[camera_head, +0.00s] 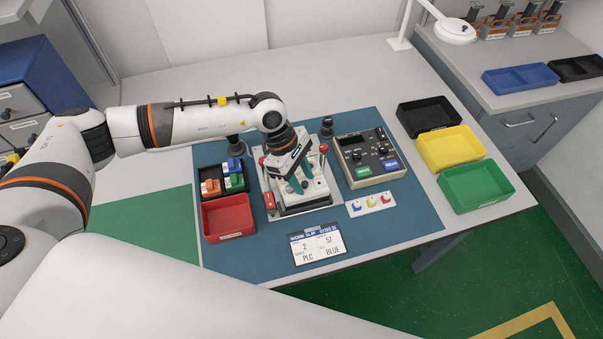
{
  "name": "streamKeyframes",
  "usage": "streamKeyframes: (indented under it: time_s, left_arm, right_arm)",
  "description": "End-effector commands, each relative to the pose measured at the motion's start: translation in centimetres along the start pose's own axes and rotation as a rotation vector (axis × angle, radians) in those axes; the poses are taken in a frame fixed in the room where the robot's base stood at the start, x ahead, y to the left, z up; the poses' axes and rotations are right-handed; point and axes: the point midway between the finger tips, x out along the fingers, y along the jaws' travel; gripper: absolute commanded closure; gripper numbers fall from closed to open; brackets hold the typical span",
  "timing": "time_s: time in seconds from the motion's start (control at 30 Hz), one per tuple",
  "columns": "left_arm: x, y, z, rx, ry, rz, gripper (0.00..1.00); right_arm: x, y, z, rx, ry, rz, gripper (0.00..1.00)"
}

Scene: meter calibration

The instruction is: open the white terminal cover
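A meter fixture with a light grey base (292,207) stands on the blue mat, with red knobs at its sides. My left gripper (305,180) is over the middle of this fixture, pointing down. Its two teal fingers look apart, with no object clearly between them. The white terminal cover cannot be made out for certain; the gripper hides much of the fixture's middle. Whether the fingers touch the fixture cannot be told. My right gripper is not in view.
Left of the fixture are a red bin (228,217) and a black tray (209,184) of coloured blocks. Right are a test box (369,157) and a white button strip (370,204). A work slip (317,244) lies in front. Yellow (450,148), green (476,187) and black (428,116) bins stand further right.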

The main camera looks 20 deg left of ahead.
Motion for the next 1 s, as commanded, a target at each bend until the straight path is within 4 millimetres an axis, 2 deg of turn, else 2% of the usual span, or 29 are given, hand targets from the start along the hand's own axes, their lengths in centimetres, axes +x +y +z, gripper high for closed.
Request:
streamKeyframes:
  time_s: [0.23, 0.47, 0.5, 0.7, 1.0]
  left_arm:
    - [0.1, 0.0, 0.0, 0.0, 0.0, 0.0, 0.62]
    - [0.1, 0.0, 0.0, 0.0, 0.0, 0.0, 0.98]
    - [0.1, 0.0, 0.0, 0.0, 0.0, 0.0, 1.0]
    - [0.1, 0.1, -0.1, 0.001, 0.0, 0.0, 1.0]
    - [1.2, 3.0, -2.7, 0.002, 0.001, 0.002, 1.0]
  right_arm:
    - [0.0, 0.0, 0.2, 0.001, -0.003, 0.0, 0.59]
    - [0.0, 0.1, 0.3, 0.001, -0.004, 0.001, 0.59]
    - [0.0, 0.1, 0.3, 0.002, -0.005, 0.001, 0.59]
    - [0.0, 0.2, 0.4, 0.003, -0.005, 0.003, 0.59]
    - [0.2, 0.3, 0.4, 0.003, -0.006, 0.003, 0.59]
